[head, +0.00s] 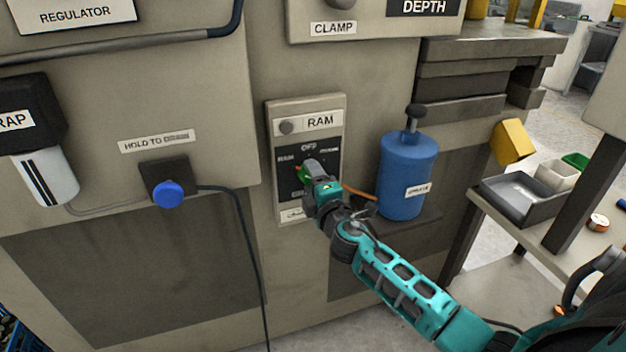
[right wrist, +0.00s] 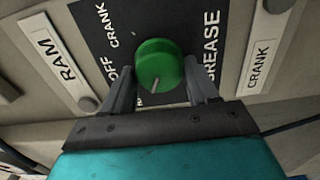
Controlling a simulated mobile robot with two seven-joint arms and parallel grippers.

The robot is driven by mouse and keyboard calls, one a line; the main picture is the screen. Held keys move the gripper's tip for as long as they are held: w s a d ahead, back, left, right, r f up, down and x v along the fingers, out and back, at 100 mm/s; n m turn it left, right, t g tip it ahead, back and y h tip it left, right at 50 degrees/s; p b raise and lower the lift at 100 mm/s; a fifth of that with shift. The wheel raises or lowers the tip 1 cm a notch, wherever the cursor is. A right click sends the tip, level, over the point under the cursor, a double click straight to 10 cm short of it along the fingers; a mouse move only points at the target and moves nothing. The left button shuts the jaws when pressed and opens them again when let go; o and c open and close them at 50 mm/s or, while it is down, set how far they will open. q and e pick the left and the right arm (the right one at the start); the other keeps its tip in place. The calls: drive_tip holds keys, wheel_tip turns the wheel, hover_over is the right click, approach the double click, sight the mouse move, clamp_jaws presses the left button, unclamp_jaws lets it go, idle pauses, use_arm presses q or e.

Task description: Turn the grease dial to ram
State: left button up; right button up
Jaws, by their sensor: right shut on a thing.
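The grease dial is a green round knob (right wrist: 158,65) on a dark plate; in the head view it shows as a small green patch (head: 303,175). My right gripper (head: 310,172) is shut on it, with one finger on each side in the right wrist view (right wrist: 158,88). A pale pointer line on the knob points toward the bottom of the wrist view, slightly left. OFF, CRANK and GREASE are printed around the knob there. In the head view, RAM is printed left of the dial and OFF above it. The gripper hides part of the plate. My left gripper is not in view.
Above the dial is a RAM plate (head: 320,121) with a grey button. A blue canister (head: 407,175) stands right of the panel, close to my forearm. A blue button (head: 168,193) with a cable is at left. A shelf with a grey tray (head: 519,201) is at right.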

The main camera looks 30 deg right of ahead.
idle(0.3)
drive_tip(key=o, duration=1)
drive_tip(key=shift+o, duration=0.2)
drive_tip(key=v, duration=1.3)
drive_tip(key=shift+d, duration=0.1)
